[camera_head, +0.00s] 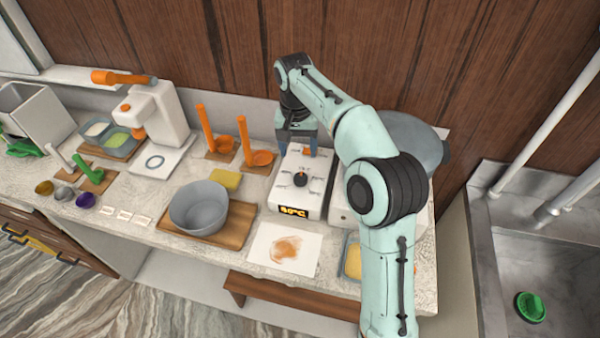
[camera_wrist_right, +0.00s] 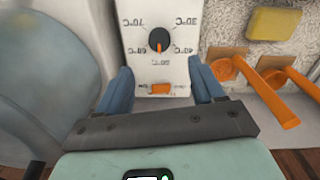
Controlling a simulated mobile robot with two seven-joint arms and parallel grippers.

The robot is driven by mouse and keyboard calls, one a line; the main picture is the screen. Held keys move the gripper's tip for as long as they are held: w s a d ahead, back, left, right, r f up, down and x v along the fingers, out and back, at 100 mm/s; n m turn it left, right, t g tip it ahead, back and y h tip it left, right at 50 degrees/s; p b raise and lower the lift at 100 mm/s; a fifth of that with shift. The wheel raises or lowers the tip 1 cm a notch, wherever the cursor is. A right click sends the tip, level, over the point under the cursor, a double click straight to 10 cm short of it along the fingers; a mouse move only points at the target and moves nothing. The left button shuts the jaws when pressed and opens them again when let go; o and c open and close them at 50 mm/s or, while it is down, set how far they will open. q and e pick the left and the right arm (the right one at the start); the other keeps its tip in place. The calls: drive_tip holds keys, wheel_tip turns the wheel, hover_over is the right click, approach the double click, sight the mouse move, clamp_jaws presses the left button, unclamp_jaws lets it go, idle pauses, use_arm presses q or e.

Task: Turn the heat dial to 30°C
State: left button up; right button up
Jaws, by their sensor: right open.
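The heat dial (camera_head: 300,179) is a black knob on top of a white box (camera_head: 285,193). In the right wrist view, the dial (camera_wrist_right: 159,40) has an orange pointer aimed toward the 50°C mark at its lower side. The 30°C mark (camera_wrist_right: 186,20) is up and to the right of it. An orange display (camera_head: 293,211) on the box's front seems to read 50°C, small and hard to read. My right gripper (camera_head: 297,142) is open and empty over the box's back end, near an orange switch (camera_wrist_right: 160,88), with the dial beyond its fingertips. My left gripper is not in view.
A grey bowl (camera_head: 198,207) on a wooden board and a yellow sponge-like block (camera_head: 225,179) stand left of the box. Orange ladle-like tools (camera_head: 242,140) are at the back left. A large grey pan (camera_head: 412,140) is close on the right, behind my arm.

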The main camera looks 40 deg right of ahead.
sight(300, 176)
drive_tip(key=f+b, duration=0.1)
drive_tip(key=f, duration=0.4)
drive_tip(key=f+b, duration=0.1)
drive_tip(key=f, duration=0.4)
drive_tip(key=shift+s+d+f, duration=0.1)
drive_tip(key=shift+d+f, duration=0.1)
drive_tip(key=shift+f, duration=0.2)
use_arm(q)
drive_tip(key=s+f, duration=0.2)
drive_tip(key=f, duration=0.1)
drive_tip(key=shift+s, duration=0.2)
use_arm(e)
drive_tip(key=c, duration=1.1)
